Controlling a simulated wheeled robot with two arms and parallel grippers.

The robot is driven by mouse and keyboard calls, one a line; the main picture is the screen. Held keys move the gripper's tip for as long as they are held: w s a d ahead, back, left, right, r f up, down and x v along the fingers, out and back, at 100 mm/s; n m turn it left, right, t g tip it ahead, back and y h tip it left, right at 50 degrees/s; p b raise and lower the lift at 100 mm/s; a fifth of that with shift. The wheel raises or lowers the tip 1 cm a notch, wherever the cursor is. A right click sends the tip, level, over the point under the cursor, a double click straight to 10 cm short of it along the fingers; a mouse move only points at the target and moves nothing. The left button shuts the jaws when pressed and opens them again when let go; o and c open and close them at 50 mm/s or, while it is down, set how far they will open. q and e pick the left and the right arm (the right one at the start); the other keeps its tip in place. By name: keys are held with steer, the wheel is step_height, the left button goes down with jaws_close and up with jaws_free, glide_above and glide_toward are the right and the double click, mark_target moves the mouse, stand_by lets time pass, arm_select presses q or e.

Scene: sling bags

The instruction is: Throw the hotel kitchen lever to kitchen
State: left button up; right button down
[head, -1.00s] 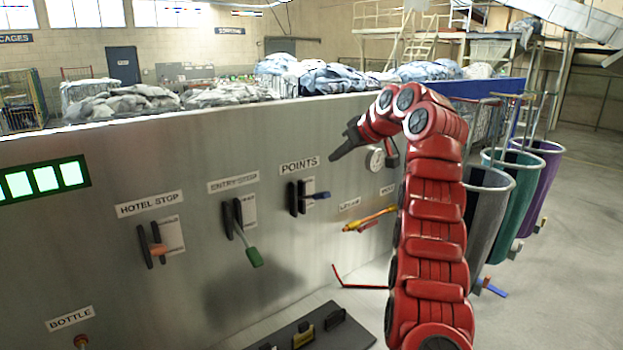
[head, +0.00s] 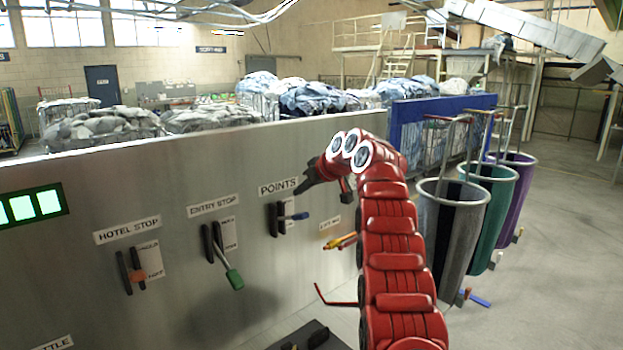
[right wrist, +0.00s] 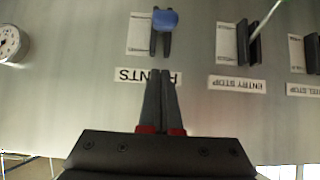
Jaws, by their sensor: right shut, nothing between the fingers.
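A lever with a blue handle (head: 296,216) sits in a dark slotted bracket under the POINTS label (head: 278,187) on the grey metal panel (head: 180,275). Its small side card is too small to read. The right wrist view shows the blue knob (right wrist: 166,20) end-on, upside down. My right gripper (head: 301,190) is shut and empty beside the POINTS label, just above the lever. In the right wrist view its fingertips (right wrist: 160,75) overlap the label and point towards the knob. I cannot tell whether they touch anything. My left gripper is out of view.
Left of it are the green-handled ENTRY STOP lever (head: 233,279) and the orange-handled HOTEL STOP lever (head: 137,276). A yellow-orange lever (head: 340,241) and a red bar (head: 335,302) are to the right, near my arm. Grey, teal and purple bins stand at right. A round gauge (right wrist: 10,43) shows in the wrist view.

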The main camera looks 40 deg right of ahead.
mark_target(304, 213)
steer(key=shift+w+f+p, duration=0.25)
steer(key=shift+w+p, duration=0.1)
steer(key=shift+w, duration=0.25)
steer(key=f+b, duration=0.1)
steer(key=b, duration=0.1)
steer(key=s+f+b, duration=0.1)
steer(key=b, duration=0.1)
steer(key=shift+f, duration=0.3)
steer(key=shift+s+d, duration=0.1)
steer(key=shift+s, duration=0.05)
steer(key=shift+s+f+b, duration=0.2)
steer(key=shift+f+b, duration=0.15)
steer(key=shift+f, duration=0.25)
steer(key=shift+s, duration=0.15)
